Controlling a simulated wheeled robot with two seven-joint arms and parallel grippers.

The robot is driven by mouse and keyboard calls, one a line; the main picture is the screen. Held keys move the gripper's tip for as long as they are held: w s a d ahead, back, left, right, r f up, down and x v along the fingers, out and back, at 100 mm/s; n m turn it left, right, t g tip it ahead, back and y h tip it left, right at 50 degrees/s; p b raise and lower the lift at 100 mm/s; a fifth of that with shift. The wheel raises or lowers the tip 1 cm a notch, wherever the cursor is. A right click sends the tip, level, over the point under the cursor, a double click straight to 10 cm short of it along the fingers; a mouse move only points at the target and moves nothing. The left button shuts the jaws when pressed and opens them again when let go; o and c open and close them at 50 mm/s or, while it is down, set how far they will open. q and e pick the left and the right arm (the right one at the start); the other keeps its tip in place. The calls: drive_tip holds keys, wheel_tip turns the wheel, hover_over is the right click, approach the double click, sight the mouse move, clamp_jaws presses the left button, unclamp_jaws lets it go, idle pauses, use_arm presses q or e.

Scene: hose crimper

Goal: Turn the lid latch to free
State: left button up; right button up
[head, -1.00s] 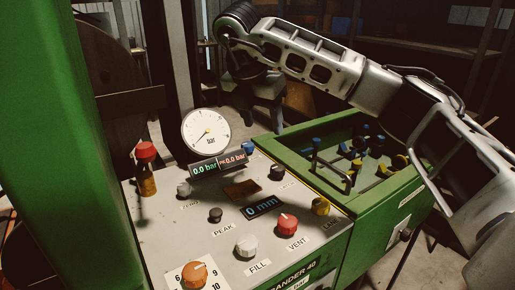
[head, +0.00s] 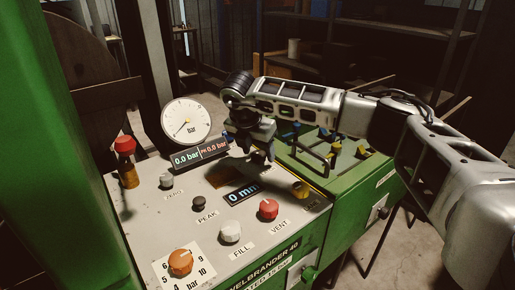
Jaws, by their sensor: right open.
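My right gripper (head: 260,156) is open and empty, pointing down above the back right of the panel. It is up and to the left of the yellow knob, apart from it. The gripper and wrist hide the panel's back right corner. My left gripper is not in view.
A red knob (head: 268,209), a white knob (head: 230,232) and an orange dial (head: 180,262) stand nearby. A round gauge (head: 187,120) and a red-capped post (head: 125,150) rise at the back and left. The green box (head: 345,195) adjoins on the right.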

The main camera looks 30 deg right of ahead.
drive_tip(key=shift+f, duration=0.2)
drive_tip(key=c, duration=1)
drive_tip(key=shift+o, duration=0.2)
